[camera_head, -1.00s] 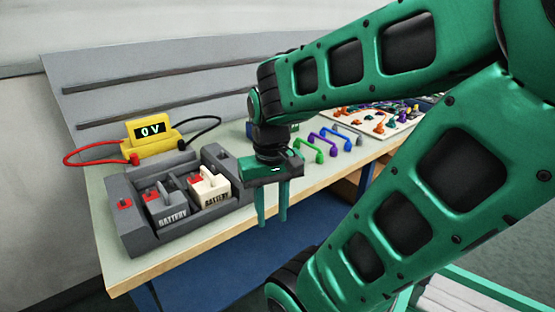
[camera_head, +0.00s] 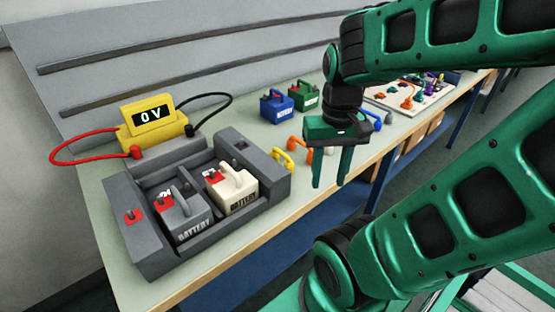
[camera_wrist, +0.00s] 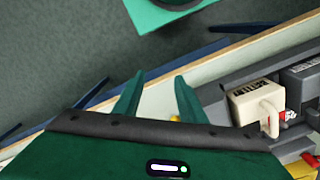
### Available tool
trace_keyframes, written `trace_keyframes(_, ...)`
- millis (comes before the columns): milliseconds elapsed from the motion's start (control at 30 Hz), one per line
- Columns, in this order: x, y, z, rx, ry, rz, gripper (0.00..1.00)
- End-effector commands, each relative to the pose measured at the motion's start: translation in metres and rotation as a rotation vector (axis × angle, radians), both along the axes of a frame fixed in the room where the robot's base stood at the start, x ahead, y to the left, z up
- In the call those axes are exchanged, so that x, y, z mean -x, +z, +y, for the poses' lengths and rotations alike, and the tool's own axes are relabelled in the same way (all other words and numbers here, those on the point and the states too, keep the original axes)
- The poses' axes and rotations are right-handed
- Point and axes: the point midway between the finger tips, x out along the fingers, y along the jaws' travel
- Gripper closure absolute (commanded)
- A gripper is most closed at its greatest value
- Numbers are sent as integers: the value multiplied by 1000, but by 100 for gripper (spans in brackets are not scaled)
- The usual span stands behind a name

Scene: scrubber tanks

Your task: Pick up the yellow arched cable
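The yellow arched cable (camera_head: 284,158) stands on the table just right of the grey battery tray (camera_head: 150,258) in the head view. In the wrist view only a small yellow piece (camera_wrist: 174,118) shows near the base of the right finger; the rest is hidden. My gripper (camera_head: 331,182) is open and empty, with its fingers pointing down, to the right of the yellow cable and near the table's front edge. In the wrist view the two fingers (camera_wrist: 158,85) are apart with nothing between their tips.
An orange arched cable (camera_head: 307,143) stands partly behind my gripper. The tray holds a grey battery (camera_head: 186,222) and a white battery (camera_head: 236,196). Blue and green batteries (camera_head: 304,95) stand behind. A yellow voltmeter (camera_head: 152,122) reads 0 V, with red and black leads.

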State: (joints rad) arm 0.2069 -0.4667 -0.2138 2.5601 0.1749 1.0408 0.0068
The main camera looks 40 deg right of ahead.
Motion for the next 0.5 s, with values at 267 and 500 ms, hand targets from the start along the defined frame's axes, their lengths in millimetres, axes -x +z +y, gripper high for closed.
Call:
trace_keyframes(267, -28, 14, -10, -61, -155, -13, 5)
trace_keyframes(500, -110, 26, -19, -194, -496, 27, 5)
